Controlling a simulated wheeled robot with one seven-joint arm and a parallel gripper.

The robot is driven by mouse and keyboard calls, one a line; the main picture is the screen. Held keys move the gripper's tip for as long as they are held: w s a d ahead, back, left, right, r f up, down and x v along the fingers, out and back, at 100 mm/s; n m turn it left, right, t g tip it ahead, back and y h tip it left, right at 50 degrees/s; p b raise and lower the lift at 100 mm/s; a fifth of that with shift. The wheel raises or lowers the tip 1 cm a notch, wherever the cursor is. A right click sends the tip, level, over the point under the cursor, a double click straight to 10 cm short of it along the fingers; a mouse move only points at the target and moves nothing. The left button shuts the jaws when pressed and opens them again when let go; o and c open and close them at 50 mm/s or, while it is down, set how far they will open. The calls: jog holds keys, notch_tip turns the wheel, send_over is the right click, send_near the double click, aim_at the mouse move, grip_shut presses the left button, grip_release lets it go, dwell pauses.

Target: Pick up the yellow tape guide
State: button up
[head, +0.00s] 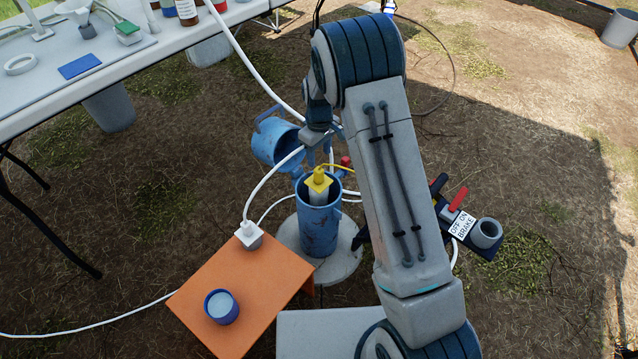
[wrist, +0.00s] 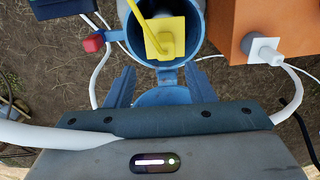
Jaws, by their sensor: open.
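The yellow tape guide (head: 318,181) is a square plate with a raised knob. It sits over a pale tube in the mouth of the upright blue well pipe (head: 318,228). A thin yellow line runs from it. In the wrist view the guide (wrist: 166,36) shows at the top centre, just beyond my fingertips. My gripper (wrist: 158,76) is open, its two blue fingers apart with nothing held between them. In the head view my gripper (head: 322,150) is partly hidden by my arm, and appears behind and above the pipe mouth.
The pipe's blue lid (head: 276,142) hangs open behind it. An orange table (head: 262,290) with a blue-rimmed cup (head: 221,306) stands at left front. A brake panel (head: 462,224) is at right. White hoses run close around the pipe. A white worktable (head: 130,62) fills the upper left.

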aim_at(319, 169)
notch_tip(319, 169, down, 4)
jog(key=shift+r+b, duration=0.2)
jog(key=shift+b, duration=0.1)
jog(key=f+b, duration=0.1)
jog(key=f, duration=0.1)
jog(key=s+f+b, duration=0.1)
jog(key=f, duration=0.1)
jog(key=shift+a+f, duration=0.1)
jog(key=shift+f, duration=0.55)
grip_shut()
